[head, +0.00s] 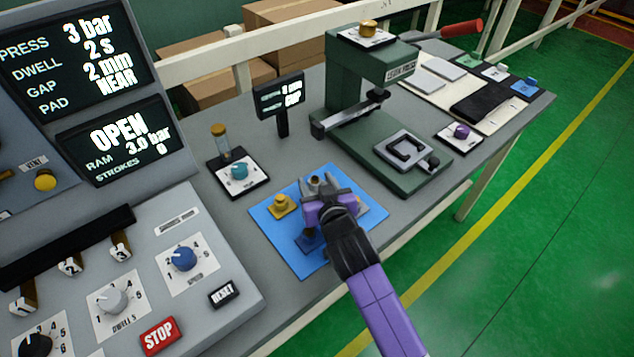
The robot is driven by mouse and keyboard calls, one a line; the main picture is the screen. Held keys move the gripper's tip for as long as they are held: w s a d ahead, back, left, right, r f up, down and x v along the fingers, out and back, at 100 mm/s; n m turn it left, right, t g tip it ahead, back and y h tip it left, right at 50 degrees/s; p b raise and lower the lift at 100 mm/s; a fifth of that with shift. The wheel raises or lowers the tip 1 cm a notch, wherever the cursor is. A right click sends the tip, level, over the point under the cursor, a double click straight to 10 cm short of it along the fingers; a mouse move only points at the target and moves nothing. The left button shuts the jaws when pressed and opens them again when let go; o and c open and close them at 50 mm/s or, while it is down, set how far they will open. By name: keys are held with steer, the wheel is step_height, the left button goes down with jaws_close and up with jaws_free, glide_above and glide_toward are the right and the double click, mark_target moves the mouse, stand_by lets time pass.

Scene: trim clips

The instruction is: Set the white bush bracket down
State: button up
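My gripper (318,186), at the end of my purple and black arm, is low over the blue mat (288,258) on the bench. Small grey shapes show at its tip; I cannot tell whether they are only fingers or also a held part, nor whether the fingers are open or shut. No clearly white bush bracket can be made out. A yellow part (282,204) stands on the mat just left of the gripper. A blue part (308,241) sits on the mat below it, partly hidden by the gripper.
A green press (352,88) stands behind and right, with a fixture (404,150) on its base. A dial box (239,172) and a small display (280,96) stand behind the mat. The control console (120,280) fills the left.

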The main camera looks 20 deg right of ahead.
steer(key=shift+s+f, duration=0.25)
steer(key=shift+f, duration=0.6)
steer(key=shift+r+p, duration=0.25)
steer(key=shift+p, duration=0.1)
steer(key=v, duration=0.6)
steer(key=r+v, duration=0.1)
steer(key=v, duration=0.4)
steer(key=shift+s+a+r+b, duration=0.1)
steer(key=shift+s+r+b, duration=0.05)
steer(key=shift+r+b, duration=0.15)
steer(key=shift+r, duration=0.1)
steer(key=shift+a+r, duration=0.15)
steer(key=shift+r, duration=0.15)
steer(key=s+d+r, duration=0.1)
steer(key=s, duration=1.5)
steer(key=s+d+r+n+y, duration=0.1)
steer(key=s+d, duration=0.1)
steer(key=s, duration=1.5)
steer(key=shift+d+t, duration=0.3)
